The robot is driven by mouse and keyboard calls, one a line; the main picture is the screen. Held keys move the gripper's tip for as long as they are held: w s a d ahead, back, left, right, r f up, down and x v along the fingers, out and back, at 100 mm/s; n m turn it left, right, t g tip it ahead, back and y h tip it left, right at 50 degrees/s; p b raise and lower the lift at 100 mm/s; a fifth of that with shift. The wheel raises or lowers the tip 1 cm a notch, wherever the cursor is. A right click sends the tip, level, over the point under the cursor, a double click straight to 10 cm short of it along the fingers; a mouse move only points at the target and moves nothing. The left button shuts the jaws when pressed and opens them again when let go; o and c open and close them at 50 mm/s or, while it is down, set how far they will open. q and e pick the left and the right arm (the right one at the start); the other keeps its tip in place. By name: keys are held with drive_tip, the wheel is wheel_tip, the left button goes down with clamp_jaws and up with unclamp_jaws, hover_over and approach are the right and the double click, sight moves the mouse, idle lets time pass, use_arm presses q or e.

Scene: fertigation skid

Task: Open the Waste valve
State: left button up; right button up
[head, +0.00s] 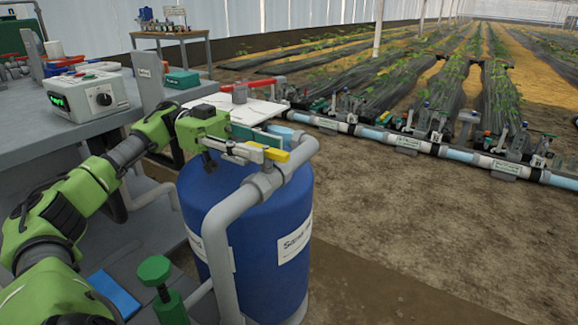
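A yellow lever handle (275,154) sits at the top of the grey pipe beside the blue tank. I cannot read a Waste label on it. My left gripper (250,148) reaches in from the left over the tank top, with its finger end right at this lever. The fingers overlap the lever in the picture, so I cannot tell whether they touch it or are closed on it. A green handwheel valve (155,270) stands at the bottom, below my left arm. My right gripper is not in view.
The blue sand-filter tank (255,255) and the bent grey pipe (232,208) stand close under my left gripper. A grey bench (62,136) with a control box (88,95) is at the left. A pipe manifold (405,140) runs along the crop rows. Bare soil at the right is clear.

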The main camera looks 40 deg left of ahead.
sight(288, 155)
use_arm(q)
drive_tip(key=d, duration=0.2)
drive_tip(key=d+b, duration=0.1)
drive_tip(key=d, duration=0.3)
drive_tip(key=shift+w+d+b, duration=0.15)
drive_tip(key=shift+w+b, duration=0.15)
drive_tip(key=shift+w, duration=0.05)
clamp_jaws()
